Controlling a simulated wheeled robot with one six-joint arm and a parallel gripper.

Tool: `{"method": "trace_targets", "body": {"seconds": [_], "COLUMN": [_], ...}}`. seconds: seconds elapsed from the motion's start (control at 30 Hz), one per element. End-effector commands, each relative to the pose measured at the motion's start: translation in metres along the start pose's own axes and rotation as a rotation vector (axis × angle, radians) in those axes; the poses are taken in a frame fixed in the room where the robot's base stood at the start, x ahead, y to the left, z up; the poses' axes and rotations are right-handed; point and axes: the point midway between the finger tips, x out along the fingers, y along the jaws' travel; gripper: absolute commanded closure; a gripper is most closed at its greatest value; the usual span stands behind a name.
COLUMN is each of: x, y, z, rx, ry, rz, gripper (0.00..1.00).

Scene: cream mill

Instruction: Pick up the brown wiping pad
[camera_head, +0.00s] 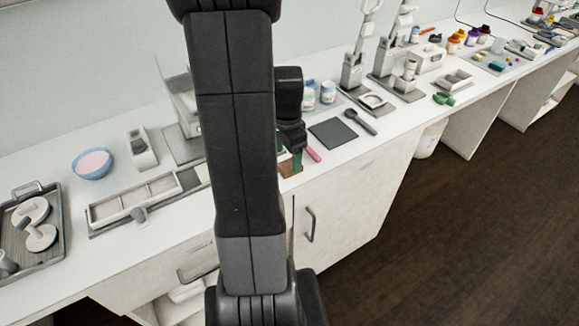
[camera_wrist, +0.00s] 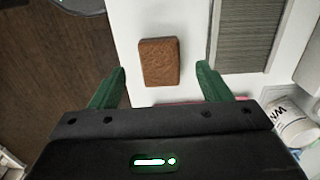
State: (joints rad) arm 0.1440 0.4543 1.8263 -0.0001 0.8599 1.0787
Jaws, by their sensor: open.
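The brown wiping pad (camera_wrist: 159,62) lies flat on the white counter in the wrist view, near the counter's edge. In the head view the brown pad (camera_head: 289,168) shows only partly, beside my arm and under my gripper. My gripper (camera_wrist: 164,80) has two green fingers, open and apart, one to each side of the pad's near end. The pad lies between and beyond the fingertips, and nothing is held. In the head view my gripper (camera_head: 296,155) is mostly hidden behind my own dark arm.
A pink-handled tool (camera_head: 313,155) lies right of the pad. A dark grey mat (camera_head: 333,134) and a dark spoon (camera_head: 360,121) lie farther right. A ribbed grey board (camera_wrist: 244,35) is close to the right finger. A white jar (camera_wrist: 292,122) stands at lower right. The dark floor (camera_wrist: 50,60) lies beyond the counter's edge.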

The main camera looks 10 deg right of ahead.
Motion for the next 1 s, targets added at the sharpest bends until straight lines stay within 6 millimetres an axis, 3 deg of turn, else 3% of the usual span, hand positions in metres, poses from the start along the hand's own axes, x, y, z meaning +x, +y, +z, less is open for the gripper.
{"method": "trace_targets", "body": {"seconds": [0.27,0.57,0.83,1.0], "x": [0.034,0.039,0.039,0.039], "y": [0.001,0.001,0.001,0.001], "z": [-0.001,-0.001,-0.001,-0.001], "rx": [0.000,0.000,0.000,0.000], "ry": [-0.002,0.000,0.000,0.000], "rz": [0.003,0.001,0.001,0.001], "gripper": [0.29,0.29,0.77,0.77]}}
